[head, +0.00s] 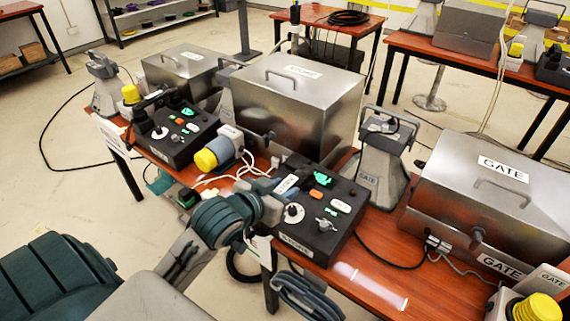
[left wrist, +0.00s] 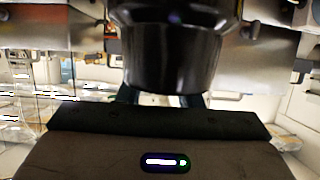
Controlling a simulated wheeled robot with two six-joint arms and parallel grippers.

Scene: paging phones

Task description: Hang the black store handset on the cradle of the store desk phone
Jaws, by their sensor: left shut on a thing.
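The store desk phone (head: 325,235) is a black box with a white dial, small buttons and a STORE label, on the red-brown table. My left gripper (head: 272,196) is at the phone's left side, over its rear left part. It is shut on the black store handset, whose dark rounded end (left wrist: 172,60) fills the upper middle of the left wrist view. In the head view the gripper and wrist cover much of the handset and the cradle area. I cannot tell whether the handset touches the cradle. My right gripper is not in view.
A steel STORE case (head: 300,90) stands behind the phone, and a grey bell-shaped stand (head: 382,165) is at its right. A yellow-capped grey cylinder (head: 220,150) and another black phone (head: 175,130) are at the left. A steel GATE case (head: 490,205) is at the right. Cables lie around.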

